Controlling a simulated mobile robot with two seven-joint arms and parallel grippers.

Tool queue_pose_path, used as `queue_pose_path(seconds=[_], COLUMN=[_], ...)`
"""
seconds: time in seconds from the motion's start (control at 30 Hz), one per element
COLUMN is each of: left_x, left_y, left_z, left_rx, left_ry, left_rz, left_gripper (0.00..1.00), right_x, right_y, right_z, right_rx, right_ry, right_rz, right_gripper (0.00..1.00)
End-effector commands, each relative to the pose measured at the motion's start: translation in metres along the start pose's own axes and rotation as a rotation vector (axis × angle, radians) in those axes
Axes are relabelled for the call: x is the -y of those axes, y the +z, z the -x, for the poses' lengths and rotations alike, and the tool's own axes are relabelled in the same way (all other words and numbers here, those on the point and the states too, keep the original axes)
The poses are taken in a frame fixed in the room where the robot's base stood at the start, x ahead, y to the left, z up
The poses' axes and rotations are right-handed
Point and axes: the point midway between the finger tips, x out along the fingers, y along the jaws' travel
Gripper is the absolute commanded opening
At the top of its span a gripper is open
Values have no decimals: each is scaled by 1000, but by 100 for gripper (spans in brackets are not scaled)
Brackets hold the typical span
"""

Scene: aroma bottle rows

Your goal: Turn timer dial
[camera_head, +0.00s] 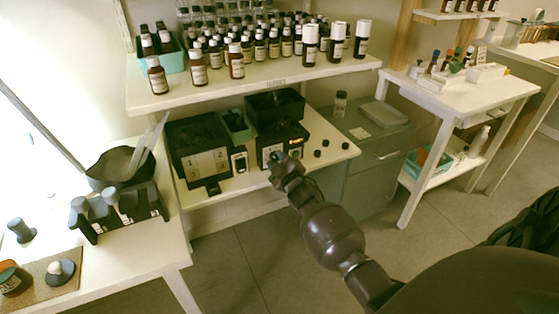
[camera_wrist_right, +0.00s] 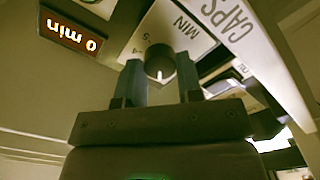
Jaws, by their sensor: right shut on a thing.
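The timer is a black box (camera_head: 268,133) on the lower shelf, with a lit display (camera_head: 296,141). In the right wrist view the display (camera_wrist_right: 71,32) shows "0 min", upside down. The timer dial (camera_wrist_right: 160,62) is a dark round knob with a white mark, in front of a white plate lettered "MIN". My right gripper (camera_head: 276,158) is at the timer's front and hides the dial in the head view. In the right wrist view its two fingers (camera_wrist_right: 161,84) stand on both sides of the dial, shut on it. My left gripper is not in view.
A black box with numbered white labels (camera_head: 203,165) stands left of the timer. Small black caps (camera_head: 318,153) lie to its right. The upper shelf (camera_head: 270,80), crowded with brown bottles, hangs above. A white side table (camera_head: 455,92) stands at the right, with open floor in front.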

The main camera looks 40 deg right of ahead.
Motion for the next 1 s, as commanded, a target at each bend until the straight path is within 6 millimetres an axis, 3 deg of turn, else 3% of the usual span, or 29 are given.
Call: queue_pose_path(seconds=[0.4, 1.0], left_x=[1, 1], left_y=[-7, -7], left_z=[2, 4], left_rx=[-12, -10], left_ry=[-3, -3], left_rz=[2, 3], left_gripper=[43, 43], right_x=[-1, 1], right_y=[-1, 0], right_z=[0, 0], right_rx=[-1, 1], right_ry=[0, -1], right_rz=[-212, -248], right_gripper=[10, 10])
